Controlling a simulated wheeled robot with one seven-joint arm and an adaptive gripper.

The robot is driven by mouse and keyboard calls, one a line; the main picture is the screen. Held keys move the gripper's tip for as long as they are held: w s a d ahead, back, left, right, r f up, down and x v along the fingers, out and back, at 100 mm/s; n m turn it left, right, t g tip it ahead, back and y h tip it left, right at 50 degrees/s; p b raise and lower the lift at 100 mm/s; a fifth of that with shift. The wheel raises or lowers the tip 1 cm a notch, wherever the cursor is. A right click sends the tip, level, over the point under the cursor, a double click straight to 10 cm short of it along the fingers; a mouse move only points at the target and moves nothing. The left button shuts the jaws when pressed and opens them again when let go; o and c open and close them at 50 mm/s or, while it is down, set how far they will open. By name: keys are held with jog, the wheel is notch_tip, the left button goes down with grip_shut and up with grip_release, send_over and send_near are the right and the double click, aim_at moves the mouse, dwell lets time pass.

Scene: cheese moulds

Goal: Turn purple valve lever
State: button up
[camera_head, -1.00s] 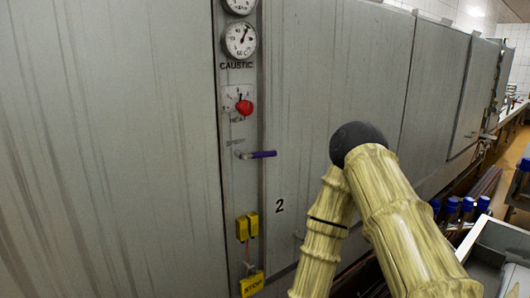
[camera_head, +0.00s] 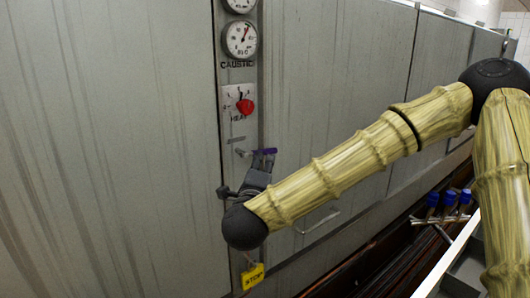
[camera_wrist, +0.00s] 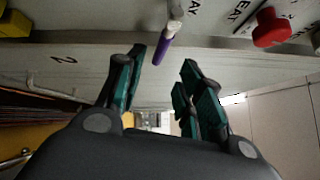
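The purple valve lever (camera_head: 266,151) sticks out from the narrow grey panel, below the red knob. My gripper (camera_head: 262,162) is just below it in the head view and partly overlaps it. In the wrist view the purple lever (camera_wrist: 162,48) points down into the gap between the fingertips of my gripper (camera_wrist: 163,63). The fingers are apart, with a clear gap on each side of the lever. I see no clear contact.
The red knob (camera_head: 245,107) and a dial gauge (camera_head: 240,39) sit above the lever on the panel. A yellow STOP tag (camera_head: 253,276) hangs below. Blue-capped fittings (camera_head: 449,198) stand to the right. The grey wall on the left is clear.

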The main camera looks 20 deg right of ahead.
aim_at(266, 153)
jog(key=p+x, duration=0.3)
jog(key=x, duration=0.5)
jog(key=shift+w, duration=0.3)
jog(key=shift+d, duration=0.1)
jog(key=shift+c, duration=0.3)
grip_shut()
